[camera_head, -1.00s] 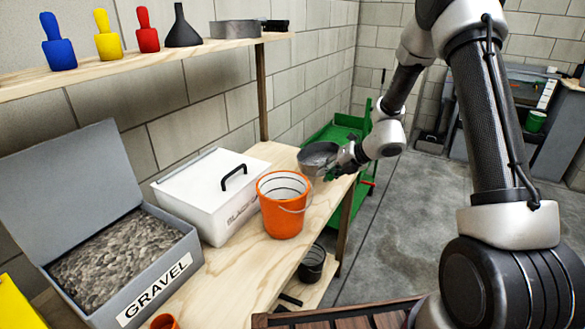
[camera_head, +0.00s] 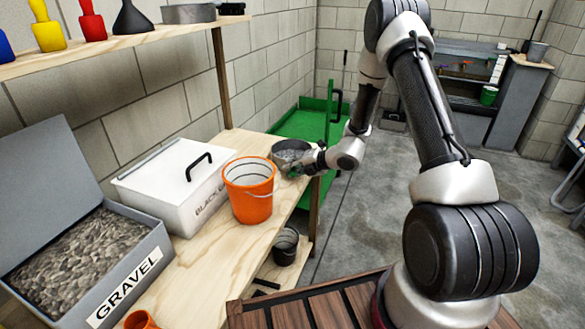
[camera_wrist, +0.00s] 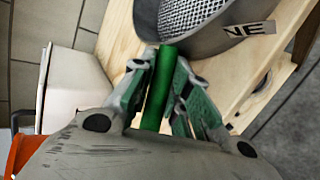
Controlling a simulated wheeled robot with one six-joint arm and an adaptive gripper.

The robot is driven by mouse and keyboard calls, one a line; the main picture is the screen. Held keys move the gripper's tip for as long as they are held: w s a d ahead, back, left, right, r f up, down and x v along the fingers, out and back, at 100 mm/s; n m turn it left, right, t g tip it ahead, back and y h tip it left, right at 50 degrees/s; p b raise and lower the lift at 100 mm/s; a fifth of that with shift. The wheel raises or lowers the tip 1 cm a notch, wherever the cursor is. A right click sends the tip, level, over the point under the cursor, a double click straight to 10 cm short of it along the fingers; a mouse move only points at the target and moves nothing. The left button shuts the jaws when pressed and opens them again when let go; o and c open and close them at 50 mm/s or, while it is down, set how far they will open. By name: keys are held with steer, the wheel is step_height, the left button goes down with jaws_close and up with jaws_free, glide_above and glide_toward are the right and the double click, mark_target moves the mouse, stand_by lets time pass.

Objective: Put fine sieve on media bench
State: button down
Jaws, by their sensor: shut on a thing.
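The fine sieve (camera_head: 288,152) is a round grey metal pan with a mesh floor, at the far end of the wooden media bench (camera_head: 205,255). In the wrist view its grey wall (camera_wrist: 215,38) carries a label of which "NE" shows. My gripper (camera_head: 297,171) is shut on the sieve's green handle (camera_wrist: 160,88), at the bench's right edge. The sieve looks level and low over the bench top; I cannot tell whether it touches the wood.
An orange bucket (camera_head: 249,190) stands on the bench just before the sieve, with a white lidded box (camera_head: 172,186) and an open gravel bin (camera_head: 130,270) to the left. A green cart (camera_head: 300,126) is behind. A shelf (camera_head: 130,38) hangs above the bench's back.

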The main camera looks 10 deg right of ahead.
steer(key=c, duration=1.7)
jaws_free()
steer(key=shift+o, duration=0.2)
steer(key=v, duration=1.2)
steer(key=s+a+r+n+g, duration=0.2)
steer(key=s+r+n+g, duration=0.1)
steer(key=s+r+n, duration=0.7)
steer(key=s+a+r+n+g, duration=0.3)
steer(key=s+r+n, duration=0.5)
steer(key=n, duration=0.5)
steer(key=s+d+r+n+h, duration=0.4)
steer(key=s+d+n, duration=0.2)
steer(key=n, duration=0.3)
steer(key=s+d+r+n+t+h, duration=0.1)
steer(key=s+d+r+n+h, duration=0.2)
steer(key=s+n, duration=0.6)
steer(key=d+r+n, duration=0.1)
steer(key=d+r, duration=0.1)
steer(key=d, duration=0.1)
steer(key=shift+d+r+h, duration=0.25)
steer(key=shift+d+h, duration=0.15)
steer(key=shift+s, duration=0.1)
